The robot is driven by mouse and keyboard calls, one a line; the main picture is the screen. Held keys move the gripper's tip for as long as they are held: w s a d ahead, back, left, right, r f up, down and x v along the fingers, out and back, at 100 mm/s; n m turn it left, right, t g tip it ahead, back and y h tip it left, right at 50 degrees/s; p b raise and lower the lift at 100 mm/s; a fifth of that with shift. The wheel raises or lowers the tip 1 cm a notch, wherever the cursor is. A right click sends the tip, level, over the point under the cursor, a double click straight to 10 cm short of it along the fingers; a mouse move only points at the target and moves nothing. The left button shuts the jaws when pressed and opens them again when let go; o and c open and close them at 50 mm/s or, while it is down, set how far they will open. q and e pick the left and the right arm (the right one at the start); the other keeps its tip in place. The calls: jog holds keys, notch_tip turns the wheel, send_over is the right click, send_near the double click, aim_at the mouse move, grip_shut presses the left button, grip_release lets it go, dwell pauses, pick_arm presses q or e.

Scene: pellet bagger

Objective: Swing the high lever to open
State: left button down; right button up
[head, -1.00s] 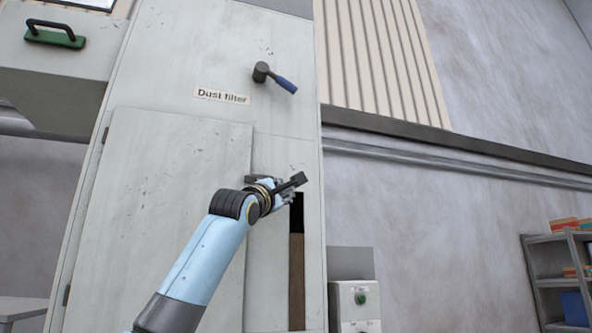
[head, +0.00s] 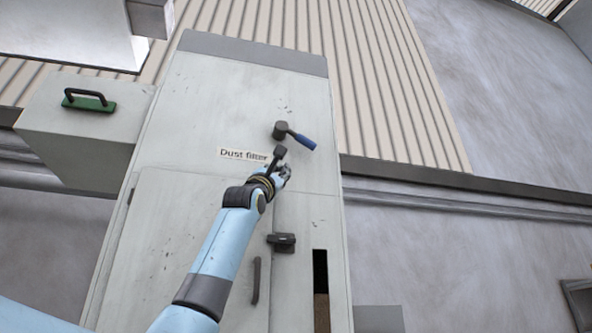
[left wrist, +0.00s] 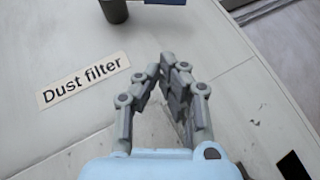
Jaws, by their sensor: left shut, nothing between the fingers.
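The high lever (head: 298,137) has a dark round hub and a blue grip, on the grey cabinet front just above and right of the "Dust filter" label (head: 243,154). Its grip points right and slightly down. In the left wrist view the lever's dark hub (left wrist: 114,10) shows at the top edge, partly cut off. My left gripper (head: 284,172) is just below the lever, apart from it. In the left wrist view the left gripper (left wrist: 168,70) has its fingertips together with nothing between them. My right gripper is not in view.
Below my gripper are a dark latch (head: 282,243), a vertical door handle (head: 256,281) and a dark slot (head: 321,290) in the cabinet (head: 200,110). A box with a green-based handle (head: 90,101) juts out at left.

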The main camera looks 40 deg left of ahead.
pick_arm(q)
jog(key=p+x, duration=0.6)
jog(key=x, duration=0.3)
jog(key=shift+s+d+r+p, duration=0.1)
jog(key=shift+r+p, duration=0.15)
jog(key=shift+p, duration=0.05)
jog(key=shift+w+d+r+p, duration=0.25)
jog(key=shift+d+r+p, duration=0.4)
jog(key=shift+r, duration=0.2)
jog(key=shift+w+d+r, duration=0.1)
jog(key=shift+d+r, duration=0.25)
jog(key=shift+a, duration=0.1)
